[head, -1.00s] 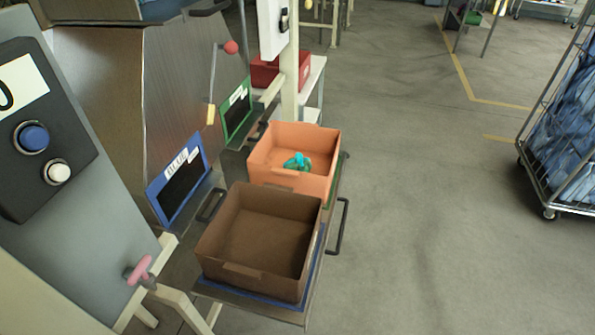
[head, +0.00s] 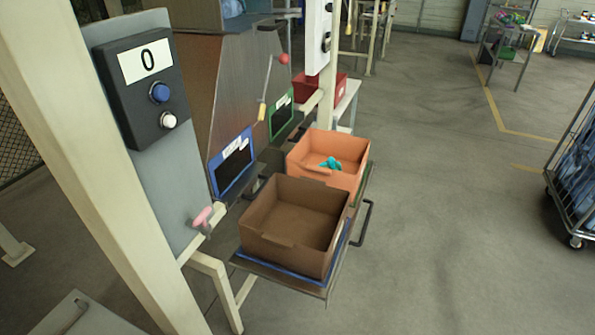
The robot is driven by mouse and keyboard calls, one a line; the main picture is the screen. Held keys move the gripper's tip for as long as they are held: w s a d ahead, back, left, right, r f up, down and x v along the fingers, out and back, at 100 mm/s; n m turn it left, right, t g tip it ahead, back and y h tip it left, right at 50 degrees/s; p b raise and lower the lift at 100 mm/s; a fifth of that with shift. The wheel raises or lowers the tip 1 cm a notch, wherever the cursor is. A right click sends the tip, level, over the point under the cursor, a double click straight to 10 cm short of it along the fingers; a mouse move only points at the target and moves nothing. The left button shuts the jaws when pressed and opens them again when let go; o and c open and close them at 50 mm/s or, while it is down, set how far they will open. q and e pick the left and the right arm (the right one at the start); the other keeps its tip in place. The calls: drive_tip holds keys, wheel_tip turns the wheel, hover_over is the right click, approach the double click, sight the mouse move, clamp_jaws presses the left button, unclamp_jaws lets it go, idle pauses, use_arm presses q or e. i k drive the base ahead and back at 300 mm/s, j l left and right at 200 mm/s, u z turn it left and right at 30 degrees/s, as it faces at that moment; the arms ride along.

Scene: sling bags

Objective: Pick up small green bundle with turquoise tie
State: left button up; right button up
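A small bundle with turquoise showing (head: 331,163) lies inside the orange bin (head: 345,181). It is small in view, and I cannot make out its green part or its tie clearly. The orange bin stands behind an empty brown bin (head: 283,249) on a metal shelf. Neither of my grippers shows in the head view.
A control panel (head: 145,85) with a blue and a white button stands at left, behind a cream post (head: 105,150). A red bin (head: 312,90) sits farther back. A wire cart with blue contents (head: 578,170) stands at right. The floor (head: 450,220) between is clear.

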sight(330, 162)
drive_tip(key=i+l+u, duration=0.15)
drive_tip(key=u, duration=1.3)
drive_tip(key=i+l, duration=0.1)
drive_tip(key=l, duration=2.1)
drive_tip(key=i+u, duration=0.05)
drive_tip(key=i, duration=0.05)
